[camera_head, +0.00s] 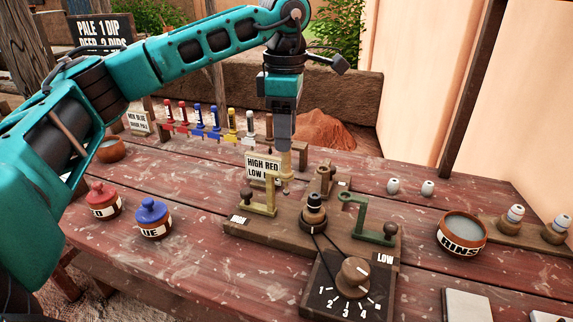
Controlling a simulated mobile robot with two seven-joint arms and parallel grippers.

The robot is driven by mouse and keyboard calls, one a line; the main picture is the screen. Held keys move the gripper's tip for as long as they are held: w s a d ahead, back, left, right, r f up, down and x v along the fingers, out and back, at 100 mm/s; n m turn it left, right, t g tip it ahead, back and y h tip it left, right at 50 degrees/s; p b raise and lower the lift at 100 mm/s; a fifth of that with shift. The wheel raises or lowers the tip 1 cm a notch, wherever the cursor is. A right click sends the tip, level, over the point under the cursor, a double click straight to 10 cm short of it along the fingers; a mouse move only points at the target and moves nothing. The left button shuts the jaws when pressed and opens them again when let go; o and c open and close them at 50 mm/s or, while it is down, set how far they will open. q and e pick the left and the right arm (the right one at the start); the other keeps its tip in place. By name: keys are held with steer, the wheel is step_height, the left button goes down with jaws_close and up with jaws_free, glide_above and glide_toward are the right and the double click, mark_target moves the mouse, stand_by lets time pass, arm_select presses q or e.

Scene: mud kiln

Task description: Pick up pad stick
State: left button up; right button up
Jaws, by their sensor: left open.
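My left gripper (284,142) points straight down over the middle of the table and is open. A pale wooden stick (285,163), which looks like the pad stick, stands upright directly below its fingertips, with a small knob lower down. The gripper covers the stick's top, and I cannot tell whether the fingers touch it or sit around it. My right gripper is not in view.
A sign (258,167) stands beside the stick. In front are a wooden board (262,231) with brass and green cranks and a dial box (345,290). Red (103,200) and blue (152,217) pots stand left, a rinse bowl (461,234) right. Coloured sticks line the back.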

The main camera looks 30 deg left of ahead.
mark_target(287, 172)
arm_select(q)
step_height(287, 172, down, 7)
steer(key=shift+r, duration=0.15)
stand_by(0.4)
steer(key=shift+w, duration=0.1)
jaws_close()
